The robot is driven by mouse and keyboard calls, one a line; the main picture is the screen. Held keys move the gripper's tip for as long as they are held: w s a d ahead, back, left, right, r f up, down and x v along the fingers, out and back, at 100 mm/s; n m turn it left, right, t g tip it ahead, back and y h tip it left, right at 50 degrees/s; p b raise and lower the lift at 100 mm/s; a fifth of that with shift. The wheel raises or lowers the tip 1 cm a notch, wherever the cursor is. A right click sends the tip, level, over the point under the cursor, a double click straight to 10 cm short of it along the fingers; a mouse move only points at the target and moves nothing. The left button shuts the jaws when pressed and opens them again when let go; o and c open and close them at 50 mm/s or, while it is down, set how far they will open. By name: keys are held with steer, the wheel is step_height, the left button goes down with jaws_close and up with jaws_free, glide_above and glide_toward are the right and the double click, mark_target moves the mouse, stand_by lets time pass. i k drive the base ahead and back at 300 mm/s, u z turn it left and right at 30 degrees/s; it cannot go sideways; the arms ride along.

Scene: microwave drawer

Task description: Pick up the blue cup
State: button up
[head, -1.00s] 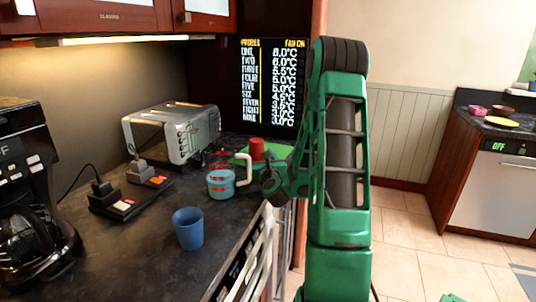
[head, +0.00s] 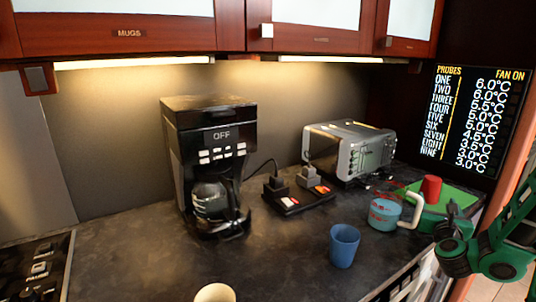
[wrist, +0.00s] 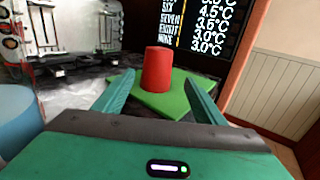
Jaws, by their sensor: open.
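The blue cup (head: 343,246) stands upright on the dark counter, near its front edge, in the head view. My gripper (wrist: 157,97) is open and empty in the wrist view, its two green fingers spread toward a red cup-shaped thing on a green board. In the head view my green arm is at the right edge, to the right of the blue cup and apart from it. A blue rounded surface (wrist: 18,108) shows at the left edge of the wrist view; I cannot tell from that view which vessel it is.
A light-blue mug with a white handle (head: 384,213) stands right of the blue cup. Behind are a red cup (head: 430,189) on a green board (head: 462,200), a toaster (head: 350,152) and a power strip (head: 300,199). A coffee maker (head: 208,160) stands left; a pale cup (head: 215,293) is in front.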

mark_target(344, 239)
steer(key=k, duration=1.05)
